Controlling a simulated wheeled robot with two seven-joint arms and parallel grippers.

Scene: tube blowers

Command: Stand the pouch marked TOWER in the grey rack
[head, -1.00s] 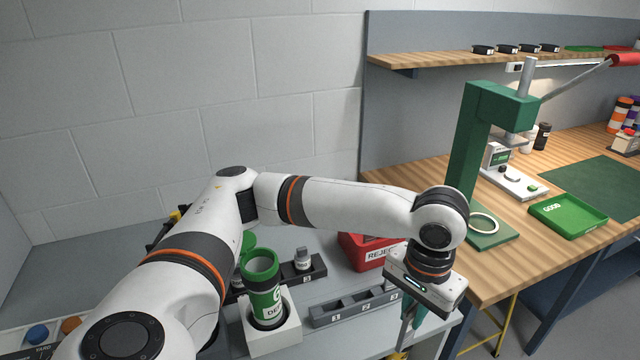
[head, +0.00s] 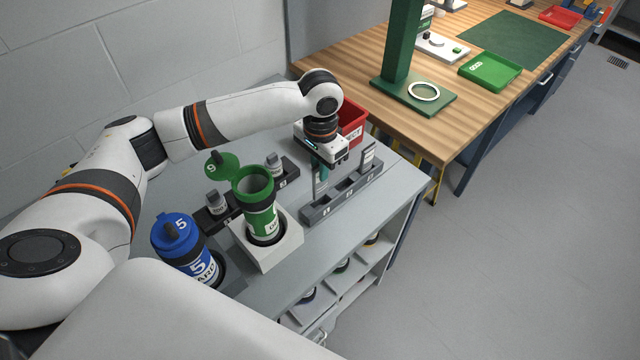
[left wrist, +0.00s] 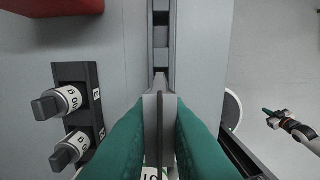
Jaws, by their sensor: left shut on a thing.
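The grey rack (head: 318,213) stands on the grey bench, its slots numbered along the front. A pale pouch (head: 368,156) with a label too small to read stands upright at its right end. My left gripper (head: 319,187) is above or just behind the rack's left part, its green fingers pointing down. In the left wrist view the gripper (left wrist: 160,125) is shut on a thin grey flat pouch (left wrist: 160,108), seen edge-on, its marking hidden. Open slots of the rack (left wrist: 161,58) show beyond it. I cannot tell whether it touches the rack.
An open green tube (head: 258,205) stands in a white block, left of the rack. A blue container (head: 178,240) stands nearer. A black holder (left wrist: 75,75) carries two grey-capped bottles. A red bin (head: 352,120) is behind the rack. The wooden bench lies beyond.

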